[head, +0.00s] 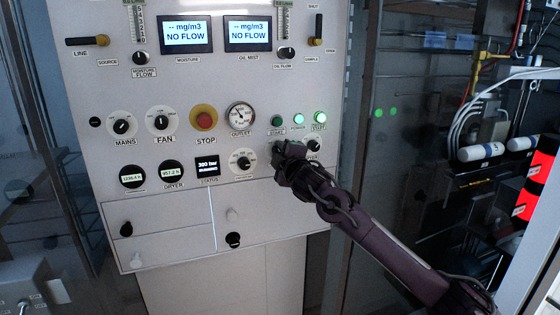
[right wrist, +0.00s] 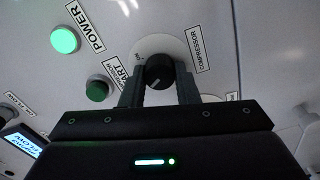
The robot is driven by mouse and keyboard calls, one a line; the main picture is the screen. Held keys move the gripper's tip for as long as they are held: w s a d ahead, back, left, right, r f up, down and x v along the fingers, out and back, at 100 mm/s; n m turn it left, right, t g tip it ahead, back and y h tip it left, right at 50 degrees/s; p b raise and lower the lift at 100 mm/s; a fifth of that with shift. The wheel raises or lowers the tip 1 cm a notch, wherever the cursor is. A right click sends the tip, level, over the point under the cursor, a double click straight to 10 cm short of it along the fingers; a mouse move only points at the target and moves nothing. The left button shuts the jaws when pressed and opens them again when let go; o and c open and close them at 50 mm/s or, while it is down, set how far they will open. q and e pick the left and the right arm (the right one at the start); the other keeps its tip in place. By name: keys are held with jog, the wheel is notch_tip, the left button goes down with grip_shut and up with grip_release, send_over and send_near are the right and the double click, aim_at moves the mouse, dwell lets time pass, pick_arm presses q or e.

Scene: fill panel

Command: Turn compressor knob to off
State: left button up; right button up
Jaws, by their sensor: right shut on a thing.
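The compressor knob (right wrist: 158,70) is a black round knob with a pale pointer line, on a white disc beside the COMPRESSOR label (right wrist: 197,50). In the right wrist view the pointer slants toward the lower left of the picture. My right gripper (right wrist: 160,82) has one finger on each side of the knob and is shut on it. In the head view my right gripper (head: 277,150) is against the panel below the START light, and it hides the compressor knob. My left gripper is not in view.
The white panel (head: 180,210) carries other controls close by: the red STOP button (head: 204,121), a selector knob (head: 243,163), another knob (head: 314,145) right of my gripper, and green lights (head: 299,119). Shelving with hoses and cylinders (head: 480,151) stands at the right.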

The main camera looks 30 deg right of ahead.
jog(key=shift+f+n+b, duration=0.2)
jog(key=shift+n+b, duration=0.7)
jog(key=shift+n, duration=0.7)
jog(key=o, duration=1)
jog(key=shift+r, duration=0.1)
